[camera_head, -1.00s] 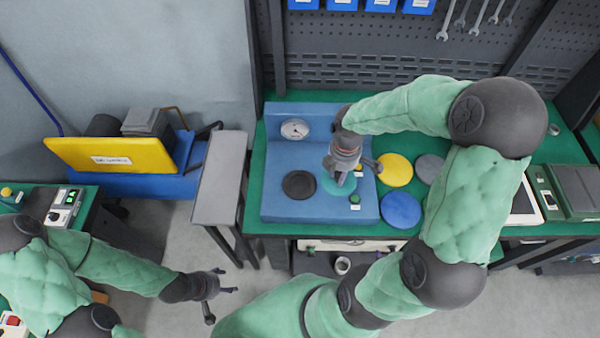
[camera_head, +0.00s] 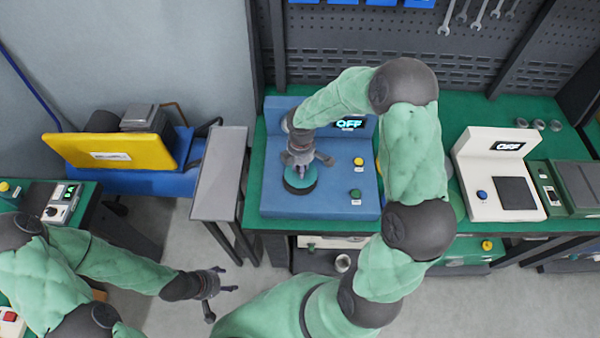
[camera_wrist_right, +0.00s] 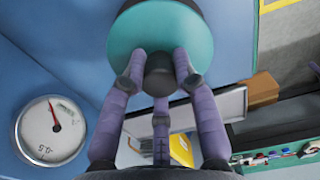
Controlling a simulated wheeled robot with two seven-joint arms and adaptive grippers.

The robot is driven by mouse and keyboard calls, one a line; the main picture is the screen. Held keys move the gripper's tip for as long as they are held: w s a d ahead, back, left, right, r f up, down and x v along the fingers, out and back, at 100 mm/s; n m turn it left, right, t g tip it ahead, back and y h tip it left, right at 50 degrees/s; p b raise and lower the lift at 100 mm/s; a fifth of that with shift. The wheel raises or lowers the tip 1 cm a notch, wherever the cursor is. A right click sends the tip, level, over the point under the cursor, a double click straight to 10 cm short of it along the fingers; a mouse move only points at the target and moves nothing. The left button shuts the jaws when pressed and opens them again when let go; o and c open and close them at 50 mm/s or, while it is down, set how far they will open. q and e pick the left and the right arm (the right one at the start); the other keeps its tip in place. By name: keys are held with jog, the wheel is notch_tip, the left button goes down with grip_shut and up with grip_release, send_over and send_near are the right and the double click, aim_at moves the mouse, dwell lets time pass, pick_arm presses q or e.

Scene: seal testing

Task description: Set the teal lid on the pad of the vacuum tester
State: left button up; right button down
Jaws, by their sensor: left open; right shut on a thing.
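The vacuum tester (camera_head: 335,200) is a blue unit on the green bench. The teal lid (camera_head: 306,182) is over its black pad (camera_head: 301,190), whose dark edge shows along the lid's near side. My right gripper (camera_head: 301,170) is shut on the lid's dark knob from above. In the right wrist view the fingers close around the knob, with the teal lid (camera_wrist_right: 124,45) beyond and a dark edge (camera_wrist_right: 150,4) past it. I cannot tell whether the lid touches the pad. My left gripper (camera_head: 220,284) is open and empty, low at the left, away from the bench.
A white device (camera_head: 490,180) stands right. My right arm hides part of the bench. A grey side table (camera_head: 218,180) stands left.

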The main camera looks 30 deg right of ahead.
jog(key=shift+w+a+f+b, duration=0.1)
jog(key=shift+f+b, duration=0.05)
jog(key=shift+f, duration=0.7)
jog(key=shift+w+f+b, duration=0.1)
jog(key=shift+f+b, duration=0.05)
jog(key=shift+f, duration=0.7)
jog(key=shift+f, duration=0.1)
jog(key=c, duration=1)
grip_release()
jog(key=shift+o, duration=0.2)
notch_tip(320, 180, up, 12)
jog(key=shift+r+p, duration=0.1)
jog(key=shift+p, duration=0.85)
